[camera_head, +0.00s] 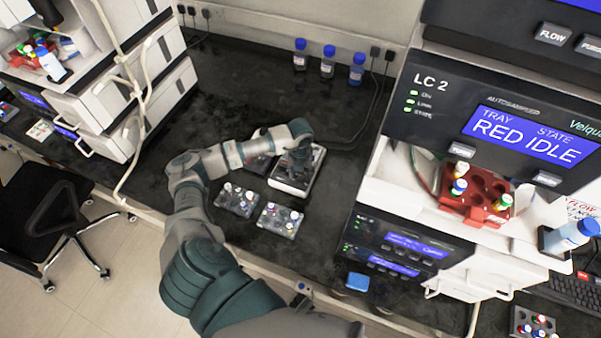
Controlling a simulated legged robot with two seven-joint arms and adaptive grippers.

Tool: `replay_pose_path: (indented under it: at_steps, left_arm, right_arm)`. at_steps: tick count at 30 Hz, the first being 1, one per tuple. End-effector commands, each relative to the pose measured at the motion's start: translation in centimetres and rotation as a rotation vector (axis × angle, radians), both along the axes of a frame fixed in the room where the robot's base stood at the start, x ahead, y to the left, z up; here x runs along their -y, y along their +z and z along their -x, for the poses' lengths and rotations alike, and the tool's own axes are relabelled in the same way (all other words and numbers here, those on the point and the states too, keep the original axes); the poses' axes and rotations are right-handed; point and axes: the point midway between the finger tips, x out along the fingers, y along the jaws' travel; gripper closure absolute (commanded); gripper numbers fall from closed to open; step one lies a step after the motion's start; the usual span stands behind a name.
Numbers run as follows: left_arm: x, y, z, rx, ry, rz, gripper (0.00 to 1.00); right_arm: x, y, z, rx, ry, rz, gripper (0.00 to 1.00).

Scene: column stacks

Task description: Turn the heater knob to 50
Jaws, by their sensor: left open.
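The heater (314,171) is a small white device with a dark top on the black bench. Its knob is hidden or too small to make out. My left arm reaches in from the bottom, and my left gripper (294,163) hangs over the heater's top, fingers pointing down. It is open, with nothing seen between its fingers; I cannot tell whether it touches the heater. My right gripper is not in view.
Vial racks (281,219) and (237,200) stand in front of the heater. Blue-capped bottles (328,62) stand at the back wall. The LC 2 stack (430,110) rises on the right and another stack (150,90) on the left. A blue item (357,282) lies near the front edge.

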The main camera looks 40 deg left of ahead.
Motion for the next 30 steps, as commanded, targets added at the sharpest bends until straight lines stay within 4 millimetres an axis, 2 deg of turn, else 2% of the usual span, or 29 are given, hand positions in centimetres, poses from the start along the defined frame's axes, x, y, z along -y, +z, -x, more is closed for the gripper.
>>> replay_pose_path:
  at_steps: [7,8,13,14,23,30]
  left_arm:
    - [0.17,-0.02,-0.01,0.001,-0.001,-0.001,0.49]
    - [0.15,-0.03,-0.01,0.001,-0.001,-0.001,0.54]
    - [-0.04,-0.13,-0.02,0.001,-0.001,0.003,0.97]
    - [-0.03,-0.13,-0.04,0.001,-0.001,0.004,1.0]
    - [-0.1,-0.22,-0.14,0.001,-0.017,0.002,1.0]
    - [-0.12,-0.3,-0.16,0.002,-0.118,0.001,1.0]
  right_arm:
    - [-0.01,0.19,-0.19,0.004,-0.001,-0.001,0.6]
    - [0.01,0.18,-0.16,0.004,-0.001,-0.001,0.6]
    - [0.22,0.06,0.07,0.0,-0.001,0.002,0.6]
    - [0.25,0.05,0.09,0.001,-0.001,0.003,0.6]
    - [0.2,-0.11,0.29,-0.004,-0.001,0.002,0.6]
    - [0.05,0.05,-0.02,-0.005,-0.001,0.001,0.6]
